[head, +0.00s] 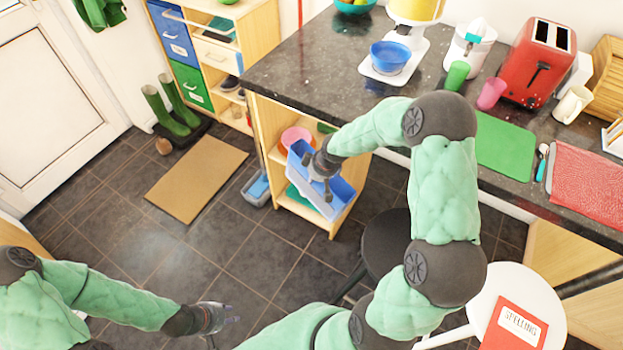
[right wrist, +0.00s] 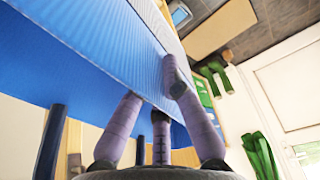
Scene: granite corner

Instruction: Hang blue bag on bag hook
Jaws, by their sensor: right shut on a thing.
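The blue bag (head: 340,197) hangs in front of the low wooden shelf, with bright blue and paler blue faces, tilted. My right gripper (head: 322,182) is shut on it. In the right wrist view the bag (right wrist: 75,65) fills the upper left, with a ribbed pale face, and the fingers of my right gripper (right wrist: 160,105) press against its edge. The exact grip spot is partly hidden. My left gripper (head: 225,325) is low at the bottom, over the floor, apart from the bag, with its fingers spread and empty. I cannot make out a bag hook in either view.
The dark counter (head: 300,65) carries a red toaster (head: 541,62), a blue bowl (head: 390,56) and cups. A black stool (head: 385,245) and white stool (head: 545,300) stand at right. Green boots (head: 172,108) and a tan mat (head: 196,178) lie left.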

